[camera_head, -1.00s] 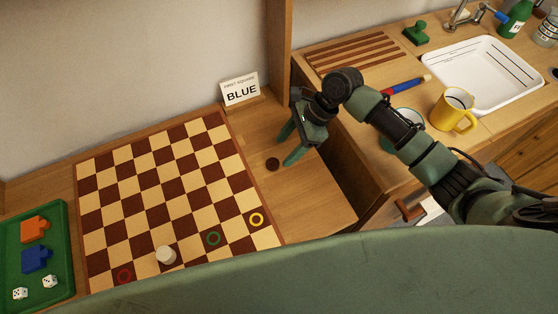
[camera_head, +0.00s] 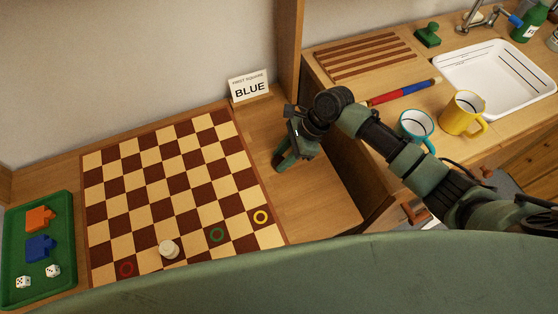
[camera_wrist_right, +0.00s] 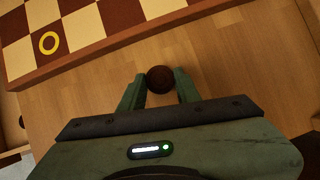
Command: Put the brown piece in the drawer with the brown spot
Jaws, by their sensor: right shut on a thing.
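The brown piece (camera_wrist_right: 160,79) is a round dark brown disc between the fingertips of my right gripper in the right wrist view. My right gripper (camera_head: 283,161) is shut on it at the wooden table, just right of the checkerboard. In the head view the fingers hide the piece. I cannot tell whether it touches the table. No drawer with a brown spot can be made out clearly. My left gripper is not in view.
The checkerboard (camera_head: 180,190) holds a white piece (camera_head: 169,249) and coloured rings. A "BLUE" sign (camera_head: 249,87) stands behind. A green tray (camera_head: 68,225) is at left. A counter at right bears a teal mug (camera_head: 415,126), yellow mug (camera_head: 461,114) and sink (camera_head: 495,75).

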